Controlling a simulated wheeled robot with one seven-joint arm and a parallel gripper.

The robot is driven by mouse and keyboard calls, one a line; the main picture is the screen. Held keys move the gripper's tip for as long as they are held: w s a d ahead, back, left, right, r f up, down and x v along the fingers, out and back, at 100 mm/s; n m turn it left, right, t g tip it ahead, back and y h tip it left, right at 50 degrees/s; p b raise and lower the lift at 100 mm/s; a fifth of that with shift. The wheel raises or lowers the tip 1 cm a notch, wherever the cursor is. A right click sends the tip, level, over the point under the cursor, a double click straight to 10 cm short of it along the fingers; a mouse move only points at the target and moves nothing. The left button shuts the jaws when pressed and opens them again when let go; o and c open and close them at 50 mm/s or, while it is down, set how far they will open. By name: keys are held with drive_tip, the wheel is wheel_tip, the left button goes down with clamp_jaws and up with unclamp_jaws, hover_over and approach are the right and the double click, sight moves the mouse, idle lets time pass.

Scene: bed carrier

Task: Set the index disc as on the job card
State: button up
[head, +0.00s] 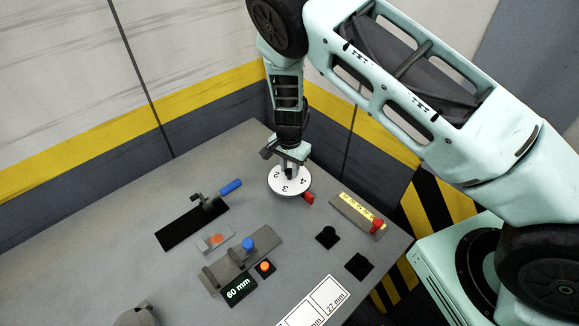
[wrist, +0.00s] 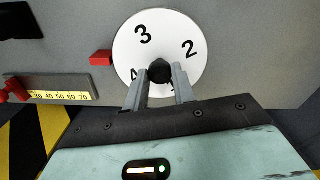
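The index disc (head: 289,181) is a white round plate with dark digits, lying at the far right part of the bench. It also shows in the wrist view (wrist: 190,28), where 1, 2, 3 and 4 can be made out, 1 and 4 partly hidden. A red pointer block (wrist: 101,58) sits at its rim, between 3 and 4. My gripper (wrist: 160,72) is over the disc, its two fingers on either side of the dark central knob (wrist: 160,69). I cannot tell whether they press on it. A white card (head: 318,303) with mm figures, perhaps the job card, is cut off below.
A yellow scale with a red slider (head: 376,225) lies right of the disc. Two black pieces (head: 327,236) (head: 359,266), a blue-knobbed fixture (head: 248,244), a 60 mm display (head: 238,288) and a blue-handled clamp (head: 230,187) stand nearby. Striped walls rise behind the bench.

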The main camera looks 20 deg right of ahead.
drive_tip(key=shift+n+b, duration=0.35)
drive_tip(key=shift+n, duration=0.05)
drive_tip(key=shift+f+n+b, duration=0.15)
drive_tip(key=shift+n+b, duration=0.7)
drive_tip(key=shift+n, duration=0.05)
drive_tip(key=n+b, duration=0.2)
drive_tip(key=n, duration=0.1)
drive_tip(key=shift+n, duration=0.4)
drive_tip(key=n+b, duration=0.2)
drive_tip(key=n, duration=0.1)
drive_tip(key=shift+n+b, duration=0.3)
drive_tip(key=n+b, duration=0.1)
drive_tip(key=n, duration=0.2)
drive_tip(key=shift+n+b, duration=0.3)
drive_tip(key=shift+b, duration=0.1)
drive_tip(key=n+b, duration=0.1)
drive_tip(key=n, duration=0.4)
drive_tip(key=shift+b, duration=0.3)
drive_tip(key=n, duration=0.5)
drive_tip(key=shift+r, duration=0.2)
